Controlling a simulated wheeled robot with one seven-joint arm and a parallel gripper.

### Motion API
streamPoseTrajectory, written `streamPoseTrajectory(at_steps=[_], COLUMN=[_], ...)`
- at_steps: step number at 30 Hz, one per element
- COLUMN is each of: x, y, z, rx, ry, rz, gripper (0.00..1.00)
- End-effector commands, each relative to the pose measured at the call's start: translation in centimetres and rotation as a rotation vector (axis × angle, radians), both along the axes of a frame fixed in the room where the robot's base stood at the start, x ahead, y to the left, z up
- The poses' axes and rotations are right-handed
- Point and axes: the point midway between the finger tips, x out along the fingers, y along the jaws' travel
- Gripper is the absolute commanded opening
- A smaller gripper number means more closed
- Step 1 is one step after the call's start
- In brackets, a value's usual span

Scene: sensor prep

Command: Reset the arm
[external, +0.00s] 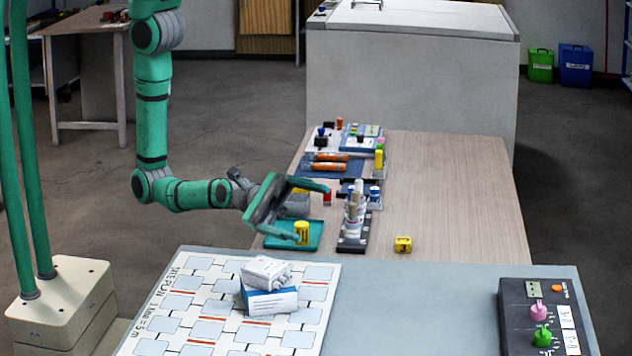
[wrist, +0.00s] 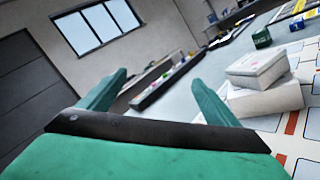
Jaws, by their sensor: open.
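My green arm reaches from the left in the external view. My gripper (external: 314,212) is open, its two green fingers spread apart toward the right. It is over the near left part of the wooden bench, by a teal tray (external: 277,241) with a yellow cylinder (external: 302,232) at it. I cannot tell the exact height above the tray. In the wrist view my gripper (wrist: 160,88) shows both fingers apart with nothing between them.
A stack of white boxes (external: 270,301) lies on the site plan board (external: 155,348). A dark panel (external: 515,325) sits front right. The bench's right side (external: 450,190) is clear.

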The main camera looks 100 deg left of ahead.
Motion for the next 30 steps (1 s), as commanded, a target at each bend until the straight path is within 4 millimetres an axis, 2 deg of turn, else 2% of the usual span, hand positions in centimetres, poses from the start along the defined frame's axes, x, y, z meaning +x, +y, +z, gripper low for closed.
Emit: streamPoseTrajectory(at_steps=[1, 3, 11, 15, 17, 24, 30], x=[-1.2, -2.6, -8.9, -12.3, -13.4, -17.3, -21.7], y=[1.9, 4.3, 12.4, 16.5, 18.5, 26.9, 33.1], z=[-0.5, -0.6, 0.4, 1.0, 0.7, -2.9, -5.0], rx=[0.032, 0.086, 0.317, 0.49, 0.6, 1.204, 1.728], ry=[-0.043, -0.116, -0.377, -0.495, -0.53, -0.59, -0.616], rz=[0.04, 0.098, 0.308, 0.418, 0.464, 0.56, 0.498], gripper=[0.84, 0.84, 0.84, 0.84, 0.84, 0.84, 0.84])
